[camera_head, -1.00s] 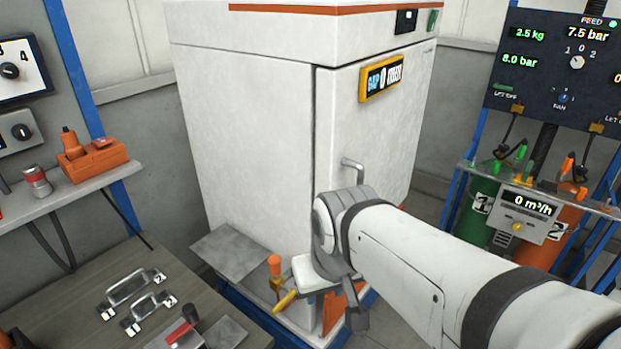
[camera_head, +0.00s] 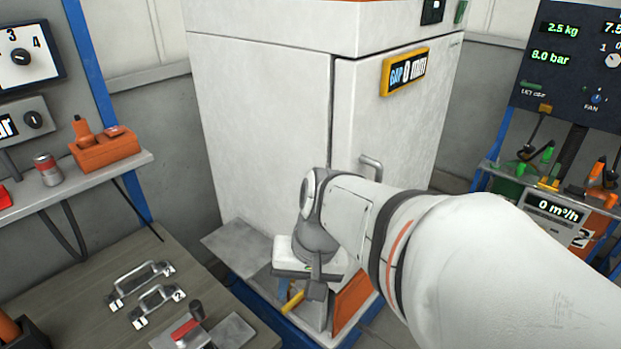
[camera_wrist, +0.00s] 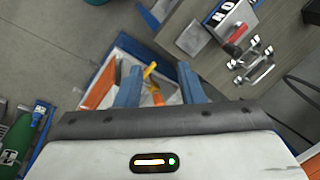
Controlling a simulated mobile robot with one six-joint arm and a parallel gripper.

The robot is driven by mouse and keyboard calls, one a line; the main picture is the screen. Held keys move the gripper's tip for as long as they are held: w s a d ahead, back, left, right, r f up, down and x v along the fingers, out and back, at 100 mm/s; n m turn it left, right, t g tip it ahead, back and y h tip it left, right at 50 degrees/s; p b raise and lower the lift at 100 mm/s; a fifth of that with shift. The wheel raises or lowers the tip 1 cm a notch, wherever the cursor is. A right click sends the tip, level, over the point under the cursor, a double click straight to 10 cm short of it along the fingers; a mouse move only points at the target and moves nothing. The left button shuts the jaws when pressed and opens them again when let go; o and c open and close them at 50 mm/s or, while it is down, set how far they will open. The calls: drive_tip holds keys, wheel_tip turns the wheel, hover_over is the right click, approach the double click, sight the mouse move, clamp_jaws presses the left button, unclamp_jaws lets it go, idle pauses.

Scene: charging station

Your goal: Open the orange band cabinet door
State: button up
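The white cabinet (camera_head: 260,125) with an orange band along its top edge stands in the middle of the head view. Its front door (camera_head: 395,125) sits flush and bears a yellow-framed display (camera_head: 404,70) reading a gap of 0 mm. The door's grey bar handle (camera_head: 372,165) is partly hidden by my arm. My gripper (camera_wrist: 158,66) is low at the cabinet's foot, below and left of the handle. In the wrist view its two blue fingers stand apart with nothing held. A yellow lever (camera_wrist: 150,71) and an orange handle (camera_wrist: 156,96) show between and beyond them.
A workbench (camera_head: 75,270) with loose handles (camera_head: 145,290) and a red-handled tool (camera_head: 187,328) is at left. A shelf (camera_head: 75,193) holds an orange block. At right is a gauge panel (camera_head: 580,75) with cylinders below. A blue-edged base surrounds the cabinet's foot.

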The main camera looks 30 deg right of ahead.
drive_tip(key=w+d+f+m+t+y+b, duration=0.4)
drive_tip(key=w+d+m+y, duration=0.35)
drive_tip(key=m, duration=0.85)
drive_tip(key=d+m+t+h+b, duration=0.1)
drive_tip(key=d+m+t+h, duration=0.5)
drive_tip(key=d+m+t, duration=1.1)
drive_tip(key=w+d+n+g, duration=0.2)
drive_tip(key=w+n+g, duration=0.1)
drive_tip(key=w, duration=0.4)
drive_tip(key=shift+r+n+g+p, duration=0.3)
drive_tip(key=shift+n+g+p, duration=0.1)
drive_tip(key=shift+g, duration=0.5)
drive_tip(key=shift+d, duration=0.1)
clamp_jaws()
